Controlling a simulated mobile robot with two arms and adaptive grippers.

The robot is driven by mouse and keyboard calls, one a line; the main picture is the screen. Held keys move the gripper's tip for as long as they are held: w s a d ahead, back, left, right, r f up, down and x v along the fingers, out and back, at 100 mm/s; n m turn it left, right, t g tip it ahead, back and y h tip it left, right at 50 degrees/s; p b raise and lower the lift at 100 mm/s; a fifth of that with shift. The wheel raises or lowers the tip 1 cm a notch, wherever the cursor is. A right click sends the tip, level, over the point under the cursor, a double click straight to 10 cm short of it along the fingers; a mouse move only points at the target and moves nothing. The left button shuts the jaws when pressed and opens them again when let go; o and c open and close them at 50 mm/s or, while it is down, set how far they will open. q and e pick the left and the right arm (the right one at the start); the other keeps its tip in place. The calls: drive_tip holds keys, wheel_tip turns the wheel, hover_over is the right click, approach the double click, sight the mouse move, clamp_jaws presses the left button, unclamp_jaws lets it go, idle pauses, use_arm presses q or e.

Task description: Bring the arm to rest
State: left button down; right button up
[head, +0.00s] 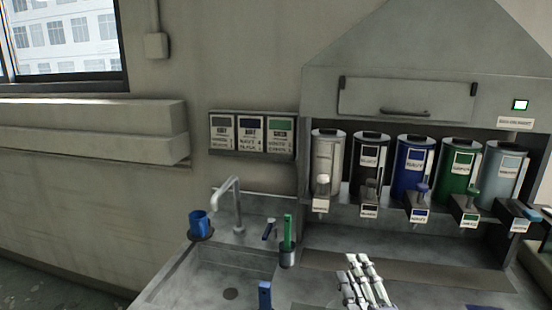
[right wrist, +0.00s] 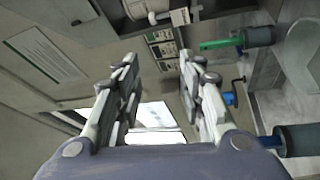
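My right gripper (head: 360,265) is at the bottom of the head view, in front of the dispenser counter. In the right wrist view (right wrist: 158,65) its two fingers stand apart with nothing between them. It touches none of the objects around it. My left gripper is not in either view. The rest of the right arm is mostly out of the head view.
A sink (head: 232,275) with a tap (head: 236,200) lies left of the gripper. A blue cup (head: 199,224) and a green-handled tool (head: 288,230) stand at its rim. Several labelled canisters, including a blue one (head: 408,170), line the hooded station behind.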

drive_tip(key=s+d+f+m+g+h, duration=0.25)
drive_tip(key=s+f+m+g, duration=0.2)
drive_tip(key=f, duration=0.45)
drive_tip(key=s+d+f+m+g+h, duration=0.2)
drive_tip(key=s+d+f+m+g, duration=0.15)
drive_tip(key=s+f+m, duration=0.35)
drive_tip(key=s+a+f+m+g+y, duration=0.1)
drive_tip(key=s+f+m+g, duration=0.1)
drive_tip(key=s+f+g, duration=0.35)
drive_tip(key=s+f+m+g, duration=0.25)
drive_tip(key=s+f, duration=0.35)
drive_tip(key=s, duration=0.5)
wheel_tip(320, 180, down, 27)
drive_tip(key=s+g, duration=0.2)
drive_tip(key=s, duration=0.1)
drive_tip(key=s+d+f, duration=0.2)
drive_tip(key=s+f, duration=1.3)
drive_tip(key=s, duration=0.1)
drive_tip(key=shift+d+n+g, duration=0.3)
drive_tip(key=shift+g, duration=0.1)
